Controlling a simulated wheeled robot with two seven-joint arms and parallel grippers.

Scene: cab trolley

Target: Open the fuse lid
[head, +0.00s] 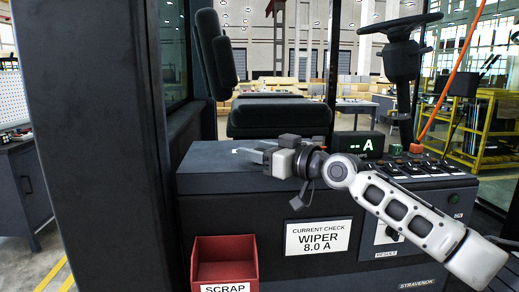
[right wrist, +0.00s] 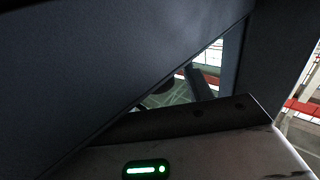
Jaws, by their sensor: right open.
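My right gripper (head: 252,154) reaches in from the right over the left part of the dark console top (head: 205,160). Its fingers point left and are open, with nothing seen between them. No separate fuse lid stands out on the console top; the gripper covers part of that area. In the right wrist view a large dark flat surface (right wrist: 95,60) fills the upper left, close to the camera; I cannot tell if it is the lid. My left gripper is not in view.
A red scrap bin (head: 225,262) hangs at the console front, beside a wiper current label (head: 318,237). A meter display (head: 357,144) and several fuse holders (head: 425,166) stand on the right. A seat (head: 278,117) is behind, a thick dark pillar (head: 95,130) at left.

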